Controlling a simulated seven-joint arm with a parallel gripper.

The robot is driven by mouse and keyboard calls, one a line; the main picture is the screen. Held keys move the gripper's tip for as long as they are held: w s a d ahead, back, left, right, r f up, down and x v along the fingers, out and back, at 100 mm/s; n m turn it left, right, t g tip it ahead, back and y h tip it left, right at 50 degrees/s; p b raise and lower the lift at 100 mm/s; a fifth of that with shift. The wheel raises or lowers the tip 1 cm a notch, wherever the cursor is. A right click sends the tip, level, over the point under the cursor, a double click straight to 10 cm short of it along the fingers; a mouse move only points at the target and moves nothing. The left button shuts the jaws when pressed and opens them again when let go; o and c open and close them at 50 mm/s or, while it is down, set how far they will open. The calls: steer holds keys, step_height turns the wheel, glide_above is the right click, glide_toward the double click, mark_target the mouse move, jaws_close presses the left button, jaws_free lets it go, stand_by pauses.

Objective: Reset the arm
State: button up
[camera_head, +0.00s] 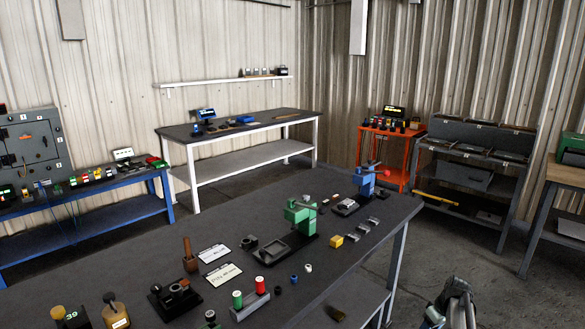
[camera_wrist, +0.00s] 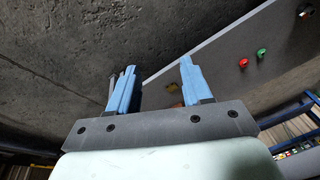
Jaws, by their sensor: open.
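My gripper (camera_wrist: 158,86) shows in the wrist view with its two blue fingers apart and nothing between them. A grey wall or floor surface and a slanted grey panel lie beyond the fingers. In the head view, part of my arm (camera_head: 457,305) shows at the bottom right, beside the dark workbench (camera_head: 340,262) and apart from it. The fingers cannot be made out in the head view.
The workbench holds a green press (camera_head: 300,215), a blue press (camera_head: 367,182), a yellow block (camera_head: 336,241), red and green spools (camera_head: 262,285) and white cards (camera_head: 222,273). A grey control cabinet (camera_head: 32,145) stands at the left.

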steer(key=s+a+f+m+g, duration=0.2)
steer(key=s+a+f+g, duration=0.2)
steer(key=s+a+f, duration=1.45)
steer(key=s+a+f+g, duration=0.1)
steer(key=s+a+f, duration=0.2)
steer(key=s, duration=0.3)
steer(key=s+a+f+m+g+h, duration=0.1)
steer(key=s+a+f, duration=0.2)
steer(key=s+a, duration=0.2)
steer(key=shift+s+a, duration=0.3)
steer(key=shift+s, duration=0.4)
steer(key=s+a, duration=0.1)
steer(key=s, duration=0.3)
steer(key=s+a+f+g, duration=0.1)
steer(key=s, duration=0.4)
steer(key=s+a+f+m+g+h, duration=0.1)
steer(key=s, duration=0.3)
steer(key=shift+s+a, duration=0.1)
steer(key=shift+s, duration=0.2)
steer(key=shift+c, duration=0.3)
